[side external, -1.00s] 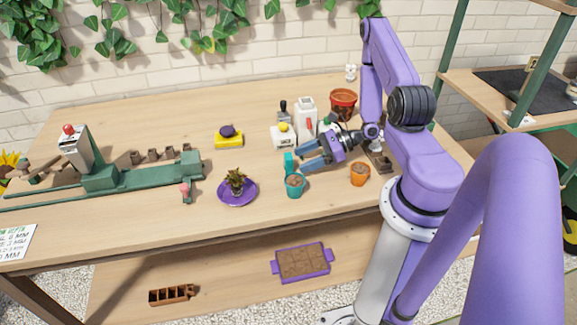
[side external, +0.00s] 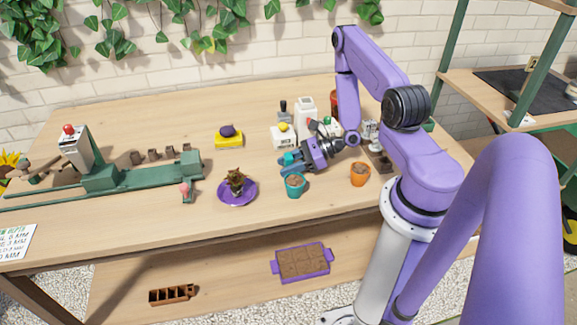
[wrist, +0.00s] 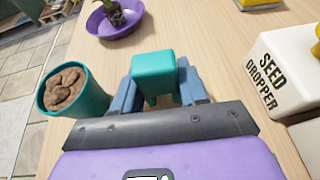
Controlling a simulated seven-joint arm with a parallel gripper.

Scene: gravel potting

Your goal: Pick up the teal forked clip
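The teal forked clip (wrist: 153,70) stands on the table and shows from above in the wrist view, its squarish top end facing the camera. The clip's lower part is hidden.
A teal pot of soil (side external: 294,185) stands close beside my gripper. A purple saucer with a plant (side external: 238,198) is to the left. The white seed dropper (wrist: 290,70) is close on the right in the wrist view. An orange pot (side external: 360,174) stands further right.

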